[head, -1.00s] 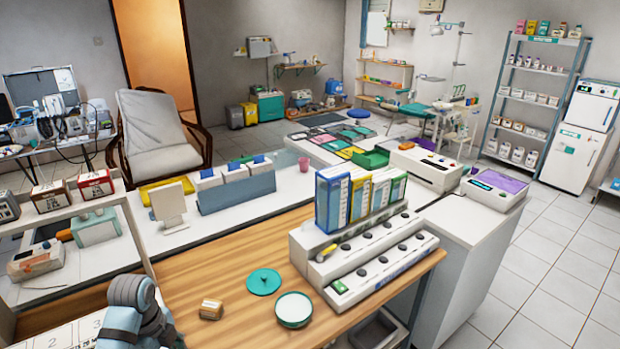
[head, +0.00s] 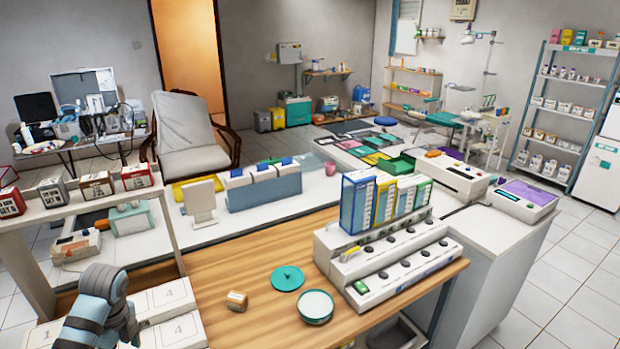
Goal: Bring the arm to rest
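Part of my arm (head: 98,310), blue-grey with dark bands, shows at the lower left. It stands over the low white boxes left of the wooden counter (head: 220,262). Neither gripper's fingers show in the head view. On the counter lie a small brown and white block (head: 237,300), a flat teal lid (head: 287,278) and a round open container with a teal rim (head: 316,306). Nothing of mine visibly touches them.
A white stepped unit (head: 390,255) with dark knobs and upright coloured boxes (head: 357,203) stands on the counter's right. A shelf with small boxes (head: 97,188) stands at the left. White numbered boxes (head: 172,300) lie beside my arm. Bare wood lies mid-counter.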

